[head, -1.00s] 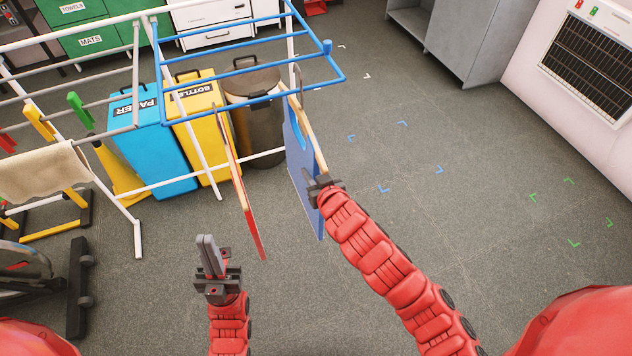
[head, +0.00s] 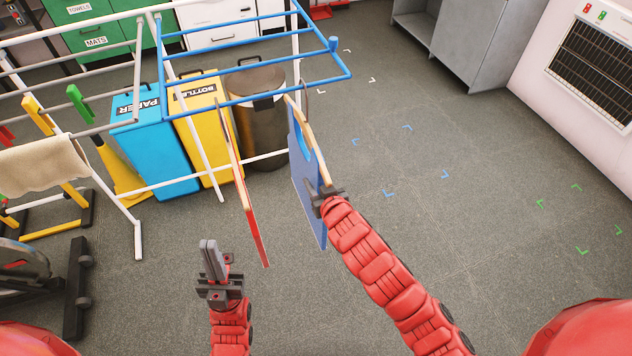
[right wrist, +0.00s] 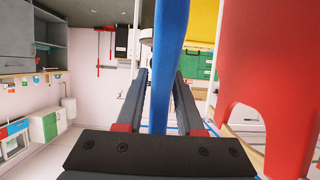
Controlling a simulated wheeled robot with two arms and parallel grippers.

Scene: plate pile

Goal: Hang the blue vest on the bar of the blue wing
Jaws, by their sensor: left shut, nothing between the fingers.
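The blue vest (head: 303,185) hangs nearly edge-on from a wooden hanger below the right part of the blue wing (head: 258,108). My right gripper (head: 325,193) is shut on the vest's side edge; the blue cloth (right wrist: 170,75) runs between its fingers in the right wrist view. The hanger's top is close to the wing's front bar; I cannot tell whether its hook is over a bar. My left gripper (head: 210,255) is shut and empty, low and left of the vests.
A red vest (head: 248,210) on a hanger hangs left of the blue one. A white frame and grey wing (head: 100,130) with a beige towel (head: 42,168) stand left. Blue, yellow and dark bins (head: 258,110) stand behind. The floor to the right is clear.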

